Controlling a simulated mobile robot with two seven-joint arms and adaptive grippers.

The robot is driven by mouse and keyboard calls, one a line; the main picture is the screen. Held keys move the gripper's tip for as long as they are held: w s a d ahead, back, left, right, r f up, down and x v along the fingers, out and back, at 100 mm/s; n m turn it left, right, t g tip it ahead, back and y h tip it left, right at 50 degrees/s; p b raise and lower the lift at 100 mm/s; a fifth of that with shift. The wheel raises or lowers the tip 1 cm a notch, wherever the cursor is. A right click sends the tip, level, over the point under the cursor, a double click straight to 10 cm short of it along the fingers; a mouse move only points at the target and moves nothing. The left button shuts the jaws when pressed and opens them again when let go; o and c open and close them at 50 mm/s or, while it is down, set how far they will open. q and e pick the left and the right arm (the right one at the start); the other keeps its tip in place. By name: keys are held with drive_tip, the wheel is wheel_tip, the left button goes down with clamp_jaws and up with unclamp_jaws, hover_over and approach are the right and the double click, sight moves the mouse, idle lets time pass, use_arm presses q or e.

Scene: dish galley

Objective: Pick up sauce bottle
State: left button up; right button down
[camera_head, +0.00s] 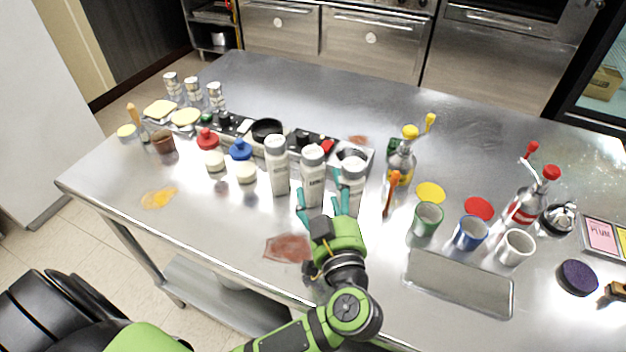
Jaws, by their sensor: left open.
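Three white bottles with grey caps stand upright in a row: a left one (277,170), a middle one (312,183) and a right one (352,179). Dark lettering shows on the middle one. My left gripper (322,199) is open, with its teal fingers spread at the near side of the middle and right bottles. I cannot tell whether a finger touches either bottle. A yellow-capped bottle (401,168) and a red-capped bottle (526,204) stand farther right. Which bottle is the sauce bottle is not clear. My right gripper is not in view.
Green (427,220), blue (470,234) and white (515,247) cups and a metal tray (459,284) are at right. A reddish-brown smear (288,249) and yellow spill (158,197) mark the near counter.

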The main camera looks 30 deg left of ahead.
sight(320, 172)
use_arm(q)
drive_tip(key=x, duration=0.3)
drive_tip(key=shift+r, duration=0.25)
drive_tip(key=x, duration=0.4)
drive_tip(key=shift+p, duration=0.3)
drive_tip(key=shift+w+a, duration=0.15)
drive_tip(key=shift+w, duration=0.1)
drive_tip(key=c, duration=1.1)
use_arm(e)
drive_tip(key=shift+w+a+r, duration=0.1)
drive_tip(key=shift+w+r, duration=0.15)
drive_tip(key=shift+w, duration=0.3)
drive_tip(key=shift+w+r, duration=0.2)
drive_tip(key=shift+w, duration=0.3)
